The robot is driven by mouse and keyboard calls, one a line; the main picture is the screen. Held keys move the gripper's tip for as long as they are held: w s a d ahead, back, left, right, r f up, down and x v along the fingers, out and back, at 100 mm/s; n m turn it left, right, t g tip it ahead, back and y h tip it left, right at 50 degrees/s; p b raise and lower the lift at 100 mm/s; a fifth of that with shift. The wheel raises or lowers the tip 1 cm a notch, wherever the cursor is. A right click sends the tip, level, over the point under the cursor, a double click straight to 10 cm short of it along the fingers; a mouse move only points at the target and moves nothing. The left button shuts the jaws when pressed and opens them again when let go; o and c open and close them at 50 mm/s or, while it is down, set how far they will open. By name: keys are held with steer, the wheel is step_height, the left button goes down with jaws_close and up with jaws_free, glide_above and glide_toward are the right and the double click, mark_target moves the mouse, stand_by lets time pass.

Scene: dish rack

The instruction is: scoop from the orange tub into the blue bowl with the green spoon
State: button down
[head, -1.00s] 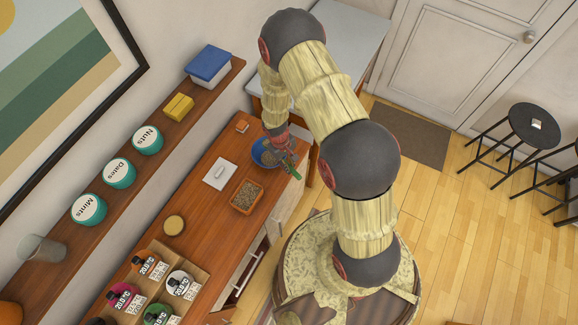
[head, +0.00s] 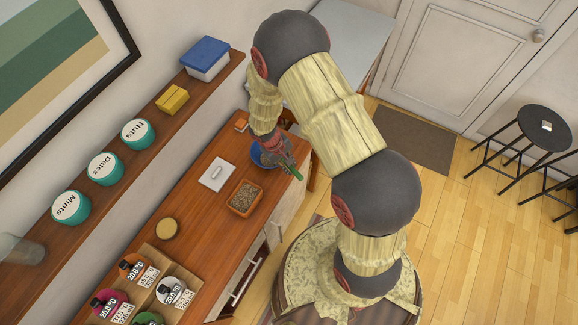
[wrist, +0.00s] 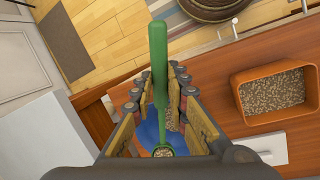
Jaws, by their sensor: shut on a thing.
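My gripper (head: 281,154) is shut on the green spoon (head: 295,173) and is over the blue bowl (head: 256,157), covering much of it in the head view. In the wrist view, the spoon's handle (wrist: 158,55) stands up between the fingers (wrist: 157,97). The spoon's scoop end holds some brown grains and shows against the blue bowl (wrist: 149,132). Whether the scoop touches the bowl is hidden. The orange tub (head: 233,208) sits on the counter beside the bowl, filled with grains; it also shows at right in the wrist view (wrist: 237,80).
A white board (head: 217,174) lies left of the tub. A round yellowish lid (head: 167,228) and several labelled jars (head: 172,291) are nearer on the wooden counter. A wall shelf (head: 155,145) holds teal canisters, a yellow block and a blue-lidded box.

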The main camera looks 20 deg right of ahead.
steer(key=shift+f+b, duration=0.2)
steer(key=shift+b, duration=0.75)
steer(key=shift+a+h+b, duration=0.1)
steer(key=shift+h+b, duration=0.4)
steer(key=shift+b, duration=0.6)
steer(key=h+b, duration=0.1)
steer(key=b, duration=0.3)
steer(key=shift+s+a+f+t, duration=0.1)
steer(key=shift+a+t, duration=0.05)
steer(key=shift+t, duration=0.25)
steer(key=shift+r+h+b, duration=0.2)
steer(key=shift+h+b, duration=0.2)
steer(key=shift+b, duration=0.05)
steer(key=shift+f+b, duration=0.25)
steer(key=shift+b, duration=0.65)
steer(key=shift+a+f+h+b, duration=0.1)
steer(key=shift+h+b, duration=0.4)
steer(key=shift+b, duration=0.3)
steer(key=shift+t+h+b, duration=0.3)
steer(key=shift+b, duration=0.4)
